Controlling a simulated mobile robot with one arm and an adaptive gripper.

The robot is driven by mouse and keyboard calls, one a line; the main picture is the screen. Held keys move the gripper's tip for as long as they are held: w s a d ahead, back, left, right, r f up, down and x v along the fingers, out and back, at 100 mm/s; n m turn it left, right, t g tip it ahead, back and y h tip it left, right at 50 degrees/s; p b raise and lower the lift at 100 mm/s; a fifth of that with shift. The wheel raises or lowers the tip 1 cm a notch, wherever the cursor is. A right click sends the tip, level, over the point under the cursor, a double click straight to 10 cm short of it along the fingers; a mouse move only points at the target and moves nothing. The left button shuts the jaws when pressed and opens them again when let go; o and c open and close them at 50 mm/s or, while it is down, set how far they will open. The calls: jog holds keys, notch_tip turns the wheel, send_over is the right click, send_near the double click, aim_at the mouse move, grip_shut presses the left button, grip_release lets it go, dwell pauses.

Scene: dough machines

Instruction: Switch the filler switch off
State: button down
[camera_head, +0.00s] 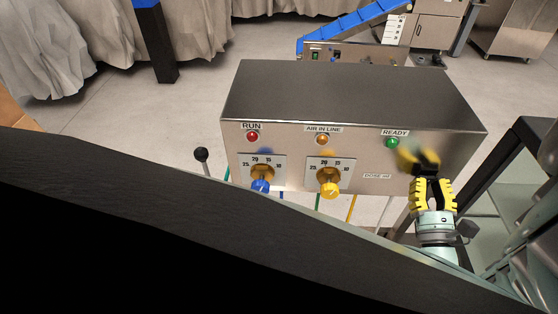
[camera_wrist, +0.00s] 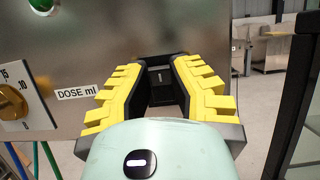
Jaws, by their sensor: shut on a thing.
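The filler is a steel box (camera_head: 340,95) with a front panel carrying lamps, dials and, at its right end, the filler switch. In the wrist view the switch shows as a dark rocker (camera_wrist: 160,74) with a small white mark, between my fingertips. My gripper (camera_head: 427,168), with yellow ribbed fingers and black tips, is at the panel's right end, below the READY lamp (camera_head: 391,142). My gripper (camera_wrist: 160,68) is closed in on the black switch body. In the head view the fingers hide the switch. I cannot tell its on or off position.
A lever with a black ball (camera_head: 201,154) stands at left. A dark frame (camera_wrist: 296,100) stands close at right.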

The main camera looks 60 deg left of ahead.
jog(key=shift+f, duration=0.1)
dwell(0.3)
jog(key=c, duration=0.8)
grip_release()
jog(key=shift+a, duration=0.1)
jog(key=shift+v, duration=5.9)
jog(key=shift+f, duration=0.15)
